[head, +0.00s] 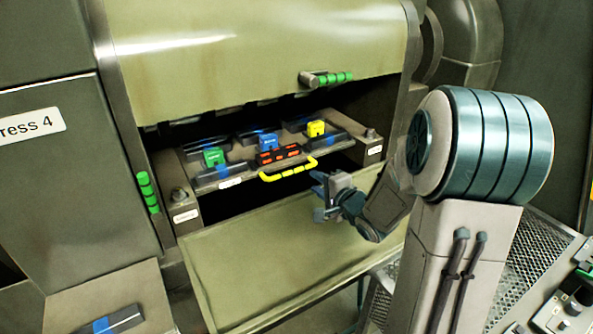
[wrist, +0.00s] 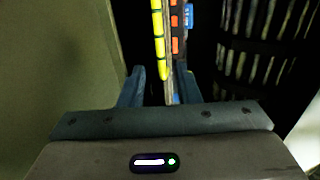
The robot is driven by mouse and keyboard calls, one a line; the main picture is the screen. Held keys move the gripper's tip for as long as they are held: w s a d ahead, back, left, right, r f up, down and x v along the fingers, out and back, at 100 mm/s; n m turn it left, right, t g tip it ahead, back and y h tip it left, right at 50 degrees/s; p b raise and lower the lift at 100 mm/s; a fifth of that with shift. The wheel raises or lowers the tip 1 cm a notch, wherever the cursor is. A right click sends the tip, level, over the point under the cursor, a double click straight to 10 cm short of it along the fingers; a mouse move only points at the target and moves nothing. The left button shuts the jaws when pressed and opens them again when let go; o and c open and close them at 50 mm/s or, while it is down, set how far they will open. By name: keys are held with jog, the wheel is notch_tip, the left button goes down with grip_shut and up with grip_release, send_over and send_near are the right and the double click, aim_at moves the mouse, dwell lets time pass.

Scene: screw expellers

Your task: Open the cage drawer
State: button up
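The cage drawer (head: 240,168) is a dark tray inside the machine's opening, with a curved yellow handle (head: 288,171) on its front edge. Red-orange pieces (head: 278,154) sit just behind the handle. My gripper (head: 320,196) is in front of the drawer, a little right of and below the handle, and not touching it. In the wrist view, the two blue fingers of my gripper (wrist: 161,90) stand apart with nothing gripped. The yellow handle (wrist: 159,40) shows ahead of the gap between them.
Green (head: 213,157), blue (head: 268,142) and yellow (head: 316,128) blocks sit on the tray. An olive flap (head: 290,250) hangs open below. A raised olive cover (head: 250,50) with a green-gripped handle (head: 328,78) is above. Dark ribbed bars (wrist: 262,50) show at the right in the wrist view.

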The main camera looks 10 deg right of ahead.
aim_at(298, 171)
jog(key=x, duration=1.1)
jog(key=shift+w+a+p, duration=0.1)
jog(key=shift+p, duration=0.25)
grip_shut()
